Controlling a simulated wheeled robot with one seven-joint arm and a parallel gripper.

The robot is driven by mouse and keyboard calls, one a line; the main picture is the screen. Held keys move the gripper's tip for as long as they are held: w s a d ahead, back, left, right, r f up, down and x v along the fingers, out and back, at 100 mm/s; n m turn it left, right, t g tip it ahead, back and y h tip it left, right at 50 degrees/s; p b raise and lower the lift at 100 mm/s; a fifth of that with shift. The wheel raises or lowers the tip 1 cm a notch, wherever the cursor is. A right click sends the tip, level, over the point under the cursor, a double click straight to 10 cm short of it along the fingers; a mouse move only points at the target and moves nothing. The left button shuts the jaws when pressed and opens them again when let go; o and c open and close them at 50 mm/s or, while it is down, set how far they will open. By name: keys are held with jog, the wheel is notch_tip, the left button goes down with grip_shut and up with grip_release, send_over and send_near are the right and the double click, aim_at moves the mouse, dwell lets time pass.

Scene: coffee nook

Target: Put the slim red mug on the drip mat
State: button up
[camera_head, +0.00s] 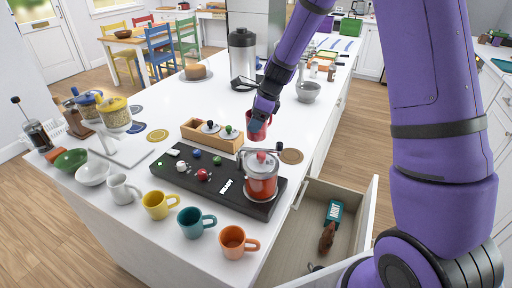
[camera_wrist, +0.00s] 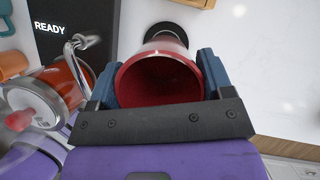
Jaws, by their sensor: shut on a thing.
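The slim red mug (camera_head: 257,126) is held in my gripper (camera_head: 262,116) above the white counter, near the wooden box. In the wrist view the red mug (camera_wrist: 160,80) sits between the two blue-grey fingers (camera_wrist: 160,84), its open mouth facing the camera; the inside looks empty. A round tan mat (camera_head: 291,156) lies bare on the counter, below and right of the mug in the head view. A dark round thing (camera_wrist: 172,33) shows just beyond the mug in the wrist view; I cannot tell what it is.
A black board (camera_head: 225,188) marked READY carries a red-and-glass pot (camera_head: 261,178) and small knobs. A wooden box (camera_head: 212,134) stands behind it. Orange (camera_head: 236,241), teal (camera_head: 194,221) and yellow (camera_head: 158,204) mugs line the front edge. An open drawer (camera_head: 318,228) juts out at right.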

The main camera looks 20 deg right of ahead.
aim_at(256, 140)
jog(key=shift+f, duration=3.9)
jog(key=shift+f, duration=0.15)
jog(key=o, duration=1.1)
jog(key=shift+c, duration=0.2)
